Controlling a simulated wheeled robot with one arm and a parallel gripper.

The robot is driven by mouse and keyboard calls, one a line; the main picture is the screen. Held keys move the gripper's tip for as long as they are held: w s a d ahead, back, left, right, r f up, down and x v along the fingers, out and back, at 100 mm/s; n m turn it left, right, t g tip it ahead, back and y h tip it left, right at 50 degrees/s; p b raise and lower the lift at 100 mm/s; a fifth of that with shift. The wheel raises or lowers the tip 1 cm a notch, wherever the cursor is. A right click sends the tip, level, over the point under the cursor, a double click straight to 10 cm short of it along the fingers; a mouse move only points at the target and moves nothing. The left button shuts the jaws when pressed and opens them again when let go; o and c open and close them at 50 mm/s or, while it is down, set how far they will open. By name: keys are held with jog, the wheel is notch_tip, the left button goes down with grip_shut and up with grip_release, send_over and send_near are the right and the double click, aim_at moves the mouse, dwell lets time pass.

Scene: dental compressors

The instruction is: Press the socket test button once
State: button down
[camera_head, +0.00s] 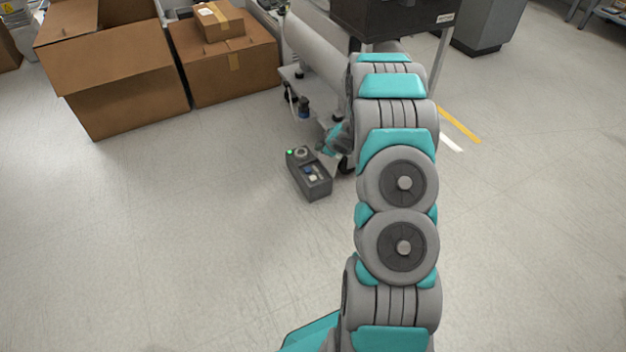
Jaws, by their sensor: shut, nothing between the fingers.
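A small dark grey box (309,174) sits on the floor left of my arm. A green light glows at its far left corner, with a round pale part beside it. A small blue part and a whitish part sit on its top. I cannot tell which of these is the socket test button. My gripper (325,150) shows only as a small teal and grey piece just right of the box's far end, mostly hidden behind my arm. It is shut and empty. It looks close to the box, but I cannot tell whether they touch.
A machine with a pale cylinder (319,42) and dark upper housing (385,16) stands behind the box, partly hidden by my arm. Cardboard boxes (120,75) stand at the back left. The floor at the left and front is clear. Yellow and white floor stripes lie at right.

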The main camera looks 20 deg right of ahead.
jog(key=shift+n+y, duration=0.5)
jog(key=shift+y, duration=0.2)
jog(key=f, duration=0.2)
jog(key=a+f, duration=0.1)
jog(key=shift+w+a+f, duration=0.15)
jog(key=shift+f, duration=0.25)
jog(key=b, duration=0.6)
send_over(316, 179)
notch_tip(316, 179, down, 7)
jog(key=shift+a+r, duration=0.1)
jog(key=shift+f+b, duration=0.5)
jog(key=shift+f, duration=0.45)
jog(key=shift+f, duration=0.1)
jog(key=shift+f, duration=0.3)
jog(key=shift+f, duration=0.45)
dwell(0.8)
dwell(0.3)
jog(key=shift+r+p, duration=0.5)
jog(key=shift+r, duration=0.4)
